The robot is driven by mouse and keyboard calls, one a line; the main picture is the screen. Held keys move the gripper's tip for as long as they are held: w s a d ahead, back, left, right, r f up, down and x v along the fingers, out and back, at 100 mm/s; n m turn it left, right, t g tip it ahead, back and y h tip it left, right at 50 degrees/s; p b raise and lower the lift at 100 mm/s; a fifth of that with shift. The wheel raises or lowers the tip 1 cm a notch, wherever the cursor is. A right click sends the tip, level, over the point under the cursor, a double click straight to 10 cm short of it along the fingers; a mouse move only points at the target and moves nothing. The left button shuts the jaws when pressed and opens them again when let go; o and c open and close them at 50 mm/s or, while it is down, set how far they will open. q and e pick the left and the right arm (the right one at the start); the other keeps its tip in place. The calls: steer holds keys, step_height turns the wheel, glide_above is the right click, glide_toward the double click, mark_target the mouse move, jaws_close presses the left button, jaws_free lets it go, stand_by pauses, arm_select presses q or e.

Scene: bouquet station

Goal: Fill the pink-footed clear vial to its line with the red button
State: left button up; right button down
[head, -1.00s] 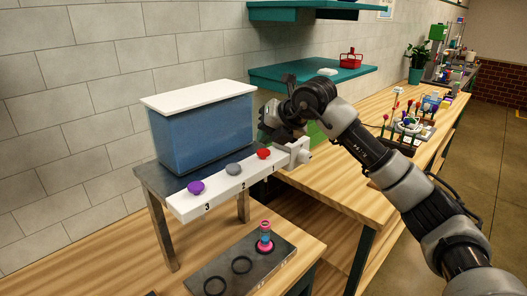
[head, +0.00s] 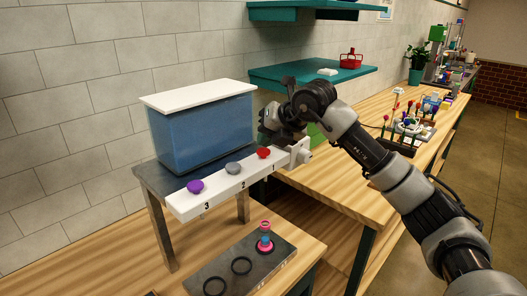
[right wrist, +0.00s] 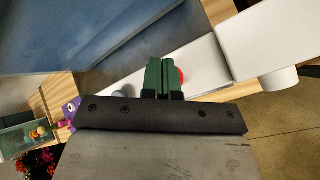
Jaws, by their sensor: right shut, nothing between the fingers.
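The red button (head: 263,153) is on a white numbered bar (head: 220,191), at the end marked 1. The vial (head: 265,238) has a pink foot and a blue middle and stands upright in the ring at the right end of a dark metal plate (head: 268,262). Its fill line and level are too small to tell. My right gripper (head: 271,132) is just behind the red button, its tips partly hidden. In the right wrist view its green fingers (right wrist: 164,64) are shut and empty, beside the partly hidden red button (right wrist: 182,76). Contact cannot be told. My left gripper is out of view.
A grey button (head: 233,169) and a purple button (head: 195,187) share the bar. A blue tank (head: 205,130) with a white lid stands behind it on a metal stand. Two empty rings are on the plate. A wooden bench with flowers (head: 408,125) extends right.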

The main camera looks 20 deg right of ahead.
mark_target(265, 150)
steer(key=shift+f+b, duration=0.5)
steer(key=shift+f, duration=0.15)
stand_by(0.4)
stand_by(0.4)
steer(key=shift+r+p, duration=0.7)
steer(key=shift+r, duration=0.4)
step_height(265, 150, up, 5)
steer(key=p, duration=0.3)
stand_by(3.0)
